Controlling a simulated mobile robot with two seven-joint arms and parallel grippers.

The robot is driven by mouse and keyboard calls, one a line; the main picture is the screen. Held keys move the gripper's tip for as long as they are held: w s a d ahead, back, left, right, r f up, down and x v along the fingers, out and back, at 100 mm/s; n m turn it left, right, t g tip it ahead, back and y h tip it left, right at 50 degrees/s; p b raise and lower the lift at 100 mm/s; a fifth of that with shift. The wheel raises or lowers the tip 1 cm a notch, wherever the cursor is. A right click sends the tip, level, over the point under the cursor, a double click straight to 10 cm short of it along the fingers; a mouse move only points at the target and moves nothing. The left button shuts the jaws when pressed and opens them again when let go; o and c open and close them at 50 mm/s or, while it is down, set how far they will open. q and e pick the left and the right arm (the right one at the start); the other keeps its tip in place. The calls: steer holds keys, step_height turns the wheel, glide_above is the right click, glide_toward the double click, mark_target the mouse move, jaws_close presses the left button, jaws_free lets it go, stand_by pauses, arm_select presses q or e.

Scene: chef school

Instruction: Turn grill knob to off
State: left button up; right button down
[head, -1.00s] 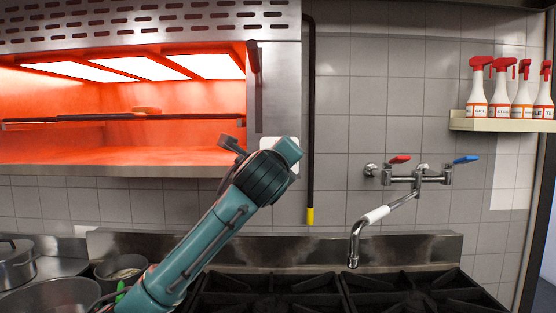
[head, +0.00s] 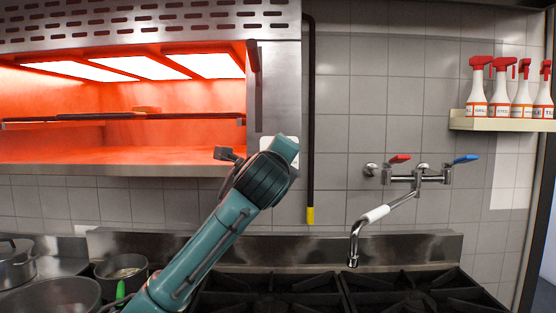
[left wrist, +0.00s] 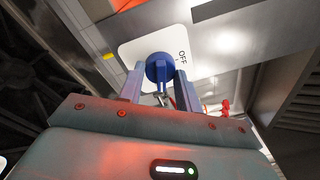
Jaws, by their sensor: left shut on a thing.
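The grill (head: 120,140) glows red at the left of the head view. Its blue round knob (left wrist: 158,66) sits on a white plate (left wrist: 137,50) marked OFF in the left wrist view. The fingers of my left gripper (left wrist: 161,75) stand on both sides of the knob and are shut on it. In the head view my left wrist hides the knob and fingers; only part of the white plate (head: 288,146) shows past it. How far the knob is turned relative to OFF I cannot tell. My right gripper is in neither view.
Below is a stove with black grates (head: 385,292). A wall tap (head: 417,178) with red and blue handles is right of my arm. Spray bottles stand on a shelf (head: 500,124) at the far right. Pots (head: 122,268) stand at the lower left.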

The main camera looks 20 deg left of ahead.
arm_select(q)
steer(key=shift+d+n+y+b, duration=0.1)
steer(key=shift+n+y+b, duration=0.35)
steer(key=shift+n, duration=3.4)
steer(key=shift+d+n+y+b, duration=0.1)
steer(key=shift+n+y+b, duration=0.35)
steer(key=shift+n, duration=3.35)
steer(key=shift+n+y+b, duration=0.25)
steer(key=shift+n+y, duration=0.35)
steer(key=shift+n, duration=3.25)
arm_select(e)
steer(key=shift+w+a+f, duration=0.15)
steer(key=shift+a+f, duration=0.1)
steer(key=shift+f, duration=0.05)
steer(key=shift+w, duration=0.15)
arm_select(q)
steer(key=o, duration=0.9)
steer(key=shift+o, duration=0.5)
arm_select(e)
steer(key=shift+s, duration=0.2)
